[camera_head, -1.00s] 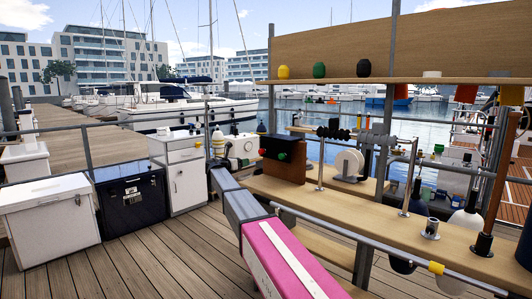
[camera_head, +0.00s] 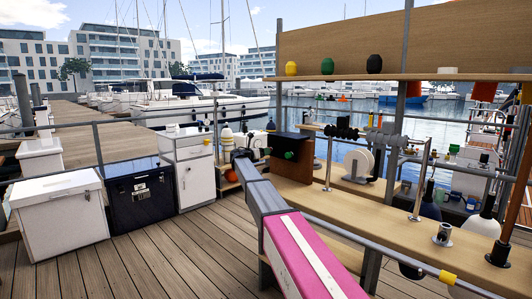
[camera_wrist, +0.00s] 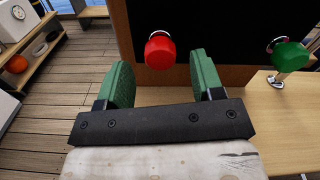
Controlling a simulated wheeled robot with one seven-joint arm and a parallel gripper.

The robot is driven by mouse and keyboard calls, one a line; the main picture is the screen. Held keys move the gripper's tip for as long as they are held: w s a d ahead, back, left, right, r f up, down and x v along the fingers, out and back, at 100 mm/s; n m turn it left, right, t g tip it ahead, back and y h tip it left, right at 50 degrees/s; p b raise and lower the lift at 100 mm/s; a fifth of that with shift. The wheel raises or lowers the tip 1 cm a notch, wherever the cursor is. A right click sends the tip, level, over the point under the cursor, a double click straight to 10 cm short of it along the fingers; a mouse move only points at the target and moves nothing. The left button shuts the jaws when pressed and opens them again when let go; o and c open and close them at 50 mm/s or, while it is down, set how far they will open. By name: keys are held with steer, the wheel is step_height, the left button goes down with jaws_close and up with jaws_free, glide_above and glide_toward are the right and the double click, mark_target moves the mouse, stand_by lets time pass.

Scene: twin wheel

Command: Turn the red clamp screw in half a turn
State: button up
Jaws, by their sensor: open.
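The red clamp screw has a rounded red knob (camera_wrist: 160,52) in the wrist view, on the face of a dark panel (camera_wrist: 215,30). My gripper (camera_wrist: 160,76) is open, with one green finger on each side of the knob in the picture and a visible gap to each. The knob appears just beyond the fingertips, and nothing is held. In the head view, the dark panel (camera_head: 284,146) stands on the wooden bench, partly behind my arm. I cannot make out the red knob or my fingers there.
A green knob (camera_wrist: 290,55) sits to the right of the red one; it also shows in the head view (camera_head: 289,155). The wooden bench (camera_head: 345,207) carries a metal rail and upright posts. White and dark chests (camera_head: 62,220) stand on the deck at left.

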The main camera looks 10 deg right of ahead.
steer(key=shift+x, duration=1.2)
steer(key=c, duration=0.9)
steer(key=shift+m, duration=0.4)
